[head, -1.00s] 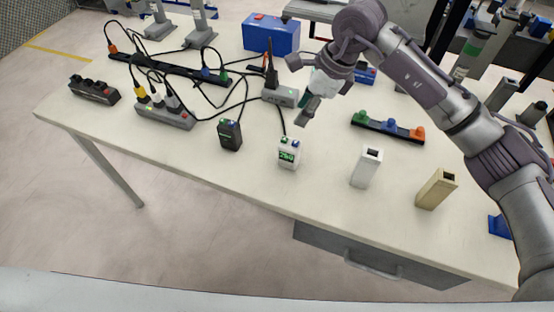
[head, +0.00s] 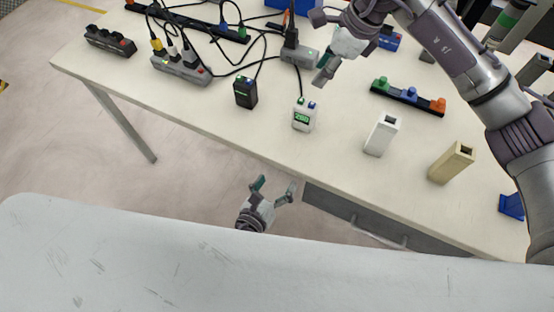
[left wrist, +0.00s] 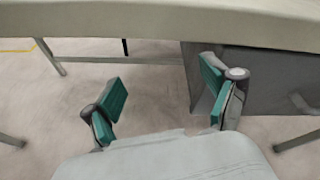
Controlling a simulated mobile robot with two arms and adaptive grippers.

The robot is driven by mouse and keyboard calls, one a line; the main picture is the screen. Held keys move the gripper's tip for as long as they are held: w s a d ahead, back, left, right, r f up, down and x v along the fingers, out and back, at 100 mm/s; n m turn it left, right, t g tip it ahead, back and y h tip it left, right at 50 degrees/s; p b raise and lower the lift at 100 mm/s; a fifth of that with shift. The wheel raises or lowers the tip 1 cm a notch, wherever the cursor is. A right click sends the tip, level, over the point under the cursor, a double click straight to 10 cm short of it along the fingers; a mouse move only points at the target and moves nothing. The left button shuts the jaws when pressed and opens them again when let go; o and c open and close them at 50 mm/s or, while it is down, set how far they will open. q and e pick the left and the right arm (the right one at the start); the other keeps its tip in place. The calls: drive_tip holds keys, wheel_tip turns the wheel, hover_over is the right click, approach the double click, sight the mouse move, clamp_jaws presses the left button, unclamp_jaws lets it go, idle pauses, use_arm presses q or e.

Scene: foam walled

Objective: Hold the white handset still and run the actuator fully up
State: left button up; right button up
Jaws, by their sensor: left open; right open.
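The white handset (head: 304,115) stands upright on the table, with a green display and blue buttons on top and a cable at its back. A black handset (head: 245,92) stands to its left. My left gripper (head: 273,186) is open and empty, below and in front of the table's front edge. In the left wrist view its fingers (left wrist: 165,105) are apart with only floor and drawer beyond. My right gripper (head: 318,48) is open above the table, behind the white handset, near a grey box with a plug. I cannot make out which device is the actuator.
A white holder (head: 382,134) and a beige holder (head: 451,162) stand right of the handset. A rack with coloured pieces (head: 408,96) lies behind them. Power strips (head: 180,70) and loose cables crowd the left. A drawer (head: 360,217) hangs under the table (head: 200,112).

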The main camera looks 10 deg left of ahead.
sight(302, 118)
use_arm(q)
wheel_tip(302, 118, up, 12)
drive_tip(key=m+t, duration=0.3)
drive_tip(key=m, duration=0.1)
drive_tip(key=shift+h, duration=0.4)
drive_tip(key=x, duration=1.4)
drive_tip(key=shift+w, duration=0.1)
drive_tip(key=shift+c, duration=0.3)
drive_tip(key=c, duration=1.3)
use_arm(e)
drive_tip(key=shift+c, duration=0.4)
clamp_jaws()
